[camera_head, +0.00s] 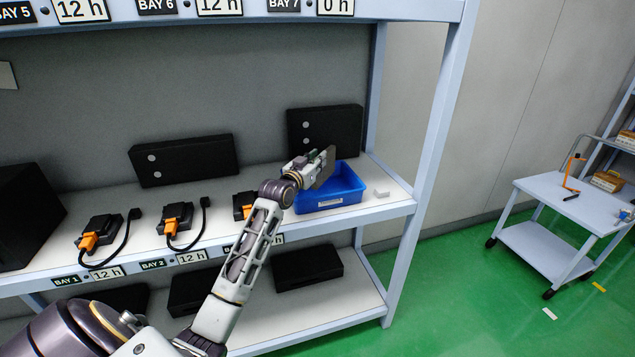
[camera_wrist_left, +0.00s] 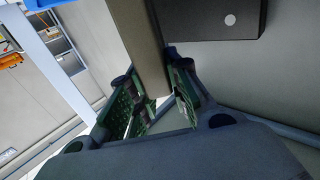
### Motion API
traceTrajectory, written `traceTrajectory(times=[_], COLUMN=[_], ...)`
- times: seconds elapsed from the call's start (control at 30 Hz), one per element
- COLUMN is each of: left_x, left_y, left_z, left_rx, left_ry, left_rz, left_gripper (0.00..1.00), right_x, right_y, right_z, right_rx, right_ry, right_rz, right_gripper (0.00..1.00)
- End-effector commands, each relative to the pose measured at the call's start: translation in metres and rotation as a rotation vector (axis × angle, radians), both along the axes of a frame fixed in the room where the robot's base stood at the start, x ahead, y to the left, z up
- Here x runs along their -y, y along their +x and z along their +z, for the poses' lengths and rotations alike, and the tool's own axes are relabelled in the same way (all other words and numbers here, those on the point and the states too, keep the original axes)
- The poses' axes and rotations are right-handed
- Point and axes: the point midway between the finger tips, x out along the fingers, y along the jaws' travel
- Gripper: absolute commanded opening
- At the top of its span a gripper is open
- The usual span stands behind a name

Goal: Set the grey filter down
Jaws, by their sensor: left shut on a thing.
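The grey filter (camera_head: 325,167) is a thin flat panel, held on edge and tilted in my left gripper (camera_head: 312,163). In the left wrist view the filter (camera_wrist_left: 146,48) shows as a grey-brown slab between the two green-padded fingers of the left gripper (camera_wrist_left: 157,98), which is shut on it. In the head view the filter is in front of the blue bin (camera_head: 341,196), over its left part; I cannot tell whether it touches the bin. The bin's inside is partly hidden by it. My right gripper is not in view.
The bin stands on the shelf (camera_head: 401,198) near its right post (camera_head: 436,130). A black box (camera_head: 326,127) stands behind it. Black devices with orange connectors (camera_head: 177,220) line the shelf to the left. A white cart (camera_head: 570,198) stands far right.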

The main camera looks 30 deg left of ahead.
Motion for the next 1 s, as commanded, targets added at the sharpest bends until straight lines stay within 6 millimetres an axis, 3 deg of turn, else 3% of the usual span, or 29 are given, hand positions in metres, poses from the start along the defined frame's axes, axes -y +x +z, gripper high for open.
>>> traceTrajectory(times=[0.13,0.33,0.67,1.0], left_x=[0.000,0.000,0.000,0.000], left_y=[0.000,0.000,0.000,0.000], left_z=[-0.016,-0.021,-0.026,-0.064], left_rx=[-0.001,0.001,0.000,-0.001], left_ry=[-0.001,0.001,0.000,0.000], left_rz=[0.000,0.000,0.000,-0.001], left_gripper=[0.00,0.00,0.00,0.00], right_x=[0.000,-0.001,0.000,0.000], right_y=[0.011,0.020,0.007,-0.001], right_z=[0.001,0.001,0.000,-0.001], right_rx=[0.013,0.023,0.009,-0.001], right_ry=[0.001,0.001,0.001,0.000], right_rz=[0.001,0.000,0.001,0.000], right_gripper=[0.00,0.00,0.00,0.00])
